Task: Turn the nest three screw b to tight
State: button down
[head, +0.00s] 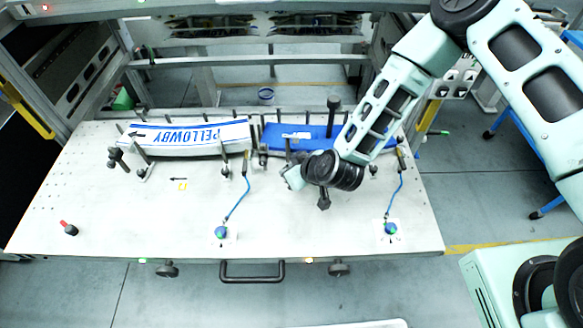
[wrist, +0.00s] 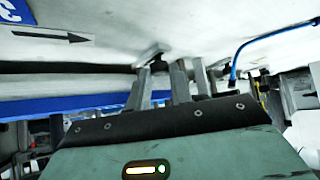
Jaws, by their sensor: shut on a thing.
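My gripper (head: 291,178) is low over the white plate, at the front edge of the blue label stack (head: 272,138), beside its upright posts. In the wrist view my gripper's fingers (wrist: 172,82) close around a small dark screw (wrist: 150,55) by the white surface. The fingers hide most of the screw, and I cannot read its letter or how far it is turned. A blue patch with a white mark like a 3 (wrist: 12,14) shows at the upper left of the wrist view, with a black arrow (wrist: 48,36) beside it.
A white label stack reading PELLOWBY (head: 190,136) lies left of the blue stack, edged by posts. A tall black-capped post (head: 333,110) stands behind my gripper. The white plate's front left (head: 110,215) is mostly clear.

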jog(key=m+h, duration=0.1)
jog(key=m, duration=0.1)
jog(key=m+t+h, duration=0.1)
jog(key=shift+s+a+r+m+h, duration=0.1)
jog(key=shift+s+a+m+h, duration=0.05)
jog(key=shift+a+m+h, duration=0.2)
jog(key=m+h, duration=0.1)
jog(key=m, duration=0.1)
jog(key=m+t+h, duration=0.1)
jog(key=shift+a+m+h+p, duration=0.25)
jog(key=shift+a+m+p, duration=0.05)
jog(key=shift+m, duration=0.05)
jog(key=m+h, duration=0.2)
jog(key=m, duration=0.1)
jog(key=m+h, duration=0.1)
jog(key=shift+a+g, duration=0.3)
jog(key=shift+a+m+g+h, duration=0.15)
jog(key=shift+m+g+h, duration=0.35)
jog(key=shift+m+h, duration=0.9)
jog(key=shift+m, duration=0.3)
jog(key=c, duration=1.3)
grip_release()
jog(key=shift+o, duration=0.2)
